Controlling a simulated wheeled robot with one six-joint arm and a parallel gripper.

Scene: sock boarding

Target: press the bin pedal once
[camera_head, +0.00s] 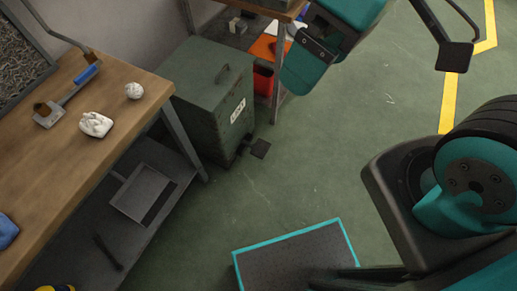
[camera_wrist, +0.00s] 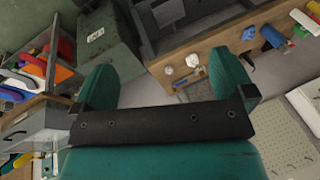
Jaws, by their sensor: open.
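The bin is a dark green metal box (camera_head: 212,98) with a handle on its lid and a white label on its front, standing on the floor beyond the bench. Its black pedal (camera_head: 260,148) sticks out low at the front and looks unobstructed. In the wrist view the bin (camera_wrist: 108,40) is at the upper left, and I cannot make out the pedal there. My gripper (camera_wrist: 165,82) has its two teal fingers wide apart with nothing between them. In the head view teal parts of my arm are at the top, above and right of the bin, apart from the pedal.
A wooden workbench (camera_head: 62,150) fills the left, with white lumps, a blue-handled tool and a lower shelf holding a grey dustpan (camera_head: 143,194). A shelf unit with a red container (camera_head: 263,80) stands behind the bin. Green floor (camera_head: 300,165) before the pedal is clear.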

